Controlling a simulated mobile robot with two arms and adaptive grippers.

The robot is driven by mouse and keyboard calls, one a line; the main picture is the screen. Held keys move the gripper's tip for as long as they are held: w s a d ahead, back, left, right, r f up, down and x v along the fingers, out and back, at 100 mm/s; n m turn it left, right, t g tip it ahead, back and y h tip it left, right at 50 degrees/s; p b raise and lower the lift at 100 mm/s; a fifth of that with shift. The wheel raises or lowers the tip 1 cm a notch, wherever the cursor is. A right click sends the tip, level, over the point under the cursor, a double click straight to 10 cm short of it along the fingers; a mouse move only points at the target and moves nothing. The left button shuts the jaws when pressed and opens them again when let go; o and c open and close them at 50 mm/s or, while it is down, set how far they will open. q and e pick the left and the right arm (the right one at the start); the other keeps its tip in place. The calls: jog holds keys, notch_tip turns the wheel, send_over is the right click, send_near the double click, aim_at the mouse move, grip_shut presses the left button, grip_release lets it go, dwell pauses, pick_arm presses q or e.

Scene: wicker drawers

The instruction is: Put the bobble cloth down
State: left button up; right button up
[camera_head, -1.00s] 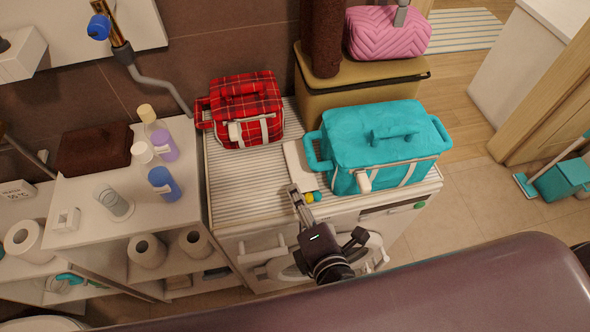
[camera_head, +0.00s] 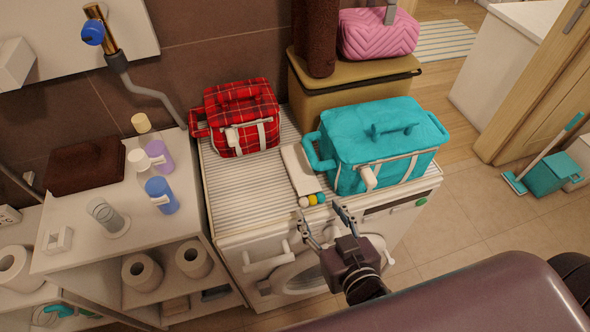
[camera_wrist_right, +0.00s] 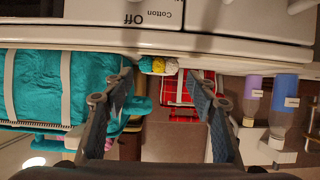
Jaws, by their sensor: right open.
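The bobble cloth (camera_head: 299,170) is a narrow white strip lying on the striped top of the washing machine (camera_head: 232,190), between a red plaid bag (camera_head: 237,117) and a teal bag (camera_head: 375,145). White, yellow and teal bobbles line its front end at the machine's front edge. The bobbles (camera_wrist_right: 158,66) also show in the right wrist view, just beyond and between the fingertips. My right gripper (camera_head: 325,222) is open and empty, in front of the machine and just short of the bobbles, apart from them. My left gripper is not in view.
A white shelf unit (camera_head: 75,252) with several bottles, a brown folded towel (camera_head: 86,165) and toilet rolls stands at the left. A tan hamper (camera_head: 352,88) with a pink bag (camera_head: 377,33) stands behind the teal bag.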

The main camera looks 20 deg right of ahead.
jog(key=shift+w, duration=0.25)
jog(key=p, duration=0.3)
send_near(299, 163)
jog(key=x, duration=0.5)
jog(key=shift+f, duration=0.15)
jog(key=p+x, duration=0.1)
jog(key=x, duration=0.4)
jog(key=shift+w, duration=0.25)
jog(key=c, duration=1.1)
jog(key=shift+o, duration=0.2)
